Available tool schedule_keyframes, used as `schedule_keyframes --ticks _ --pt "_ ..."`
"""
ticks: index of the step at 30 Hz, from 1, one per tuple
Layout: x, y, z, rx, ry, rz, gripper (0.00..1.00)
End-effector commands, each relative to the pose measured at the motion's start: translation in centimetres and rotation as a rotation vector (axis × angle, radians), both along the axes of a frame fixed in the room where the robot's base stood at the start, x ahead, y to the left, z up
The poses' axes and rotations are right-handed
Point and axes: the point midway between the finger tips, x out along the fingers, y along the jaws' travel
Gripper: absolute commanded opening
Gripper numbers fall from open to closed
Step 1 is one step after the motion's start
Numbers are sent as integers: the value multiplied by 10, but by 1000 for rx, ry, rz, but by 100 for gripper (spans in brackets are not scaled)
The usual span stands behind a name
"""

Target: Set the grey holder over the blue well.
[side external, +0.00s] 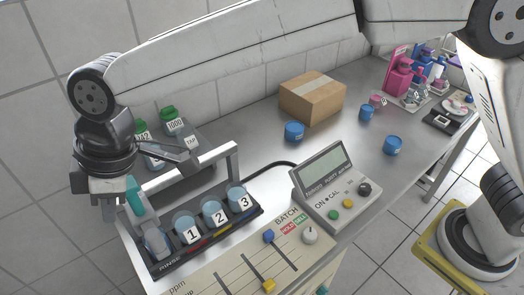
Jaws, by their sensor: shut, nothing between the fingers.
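A black rack (172,266) holds a row of clear beakers with blue liquid. The beakers numbered 1 (187,232), 2 (213,216) and 3 (238,200) stand right of a rinse beaker (156,243). Small coloured strips lie along the rack's front; which marks the blue well is too small to tell. A grey rail frame (235,162) stands behind the beakers. A grey piece (178,153) juts out beside my wrist; I cannot tell if it is the holder. A teal part (135,196) stands above the rinse beaker. My gripper (108,210) is shut and empty, left of it.
A meter box (335,190) stands right of the rack, and a slider panel (235,275) in front. Green-capped bottles (170,122) stand behind the rail. A cardboard box (312,97) and blue tubs (294,131) stand farther back. The bench is clear right of the meter.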

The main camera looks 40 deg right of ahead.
Motion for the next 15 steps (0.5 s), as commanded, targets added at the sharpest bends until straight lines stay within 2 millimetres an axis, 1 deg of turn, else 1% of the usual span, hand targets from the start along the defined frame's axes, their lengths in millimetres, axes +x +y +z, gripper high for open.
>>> schedule_keyframes --ticks 15 --pt "5 22 -66 -2 1 1 0"
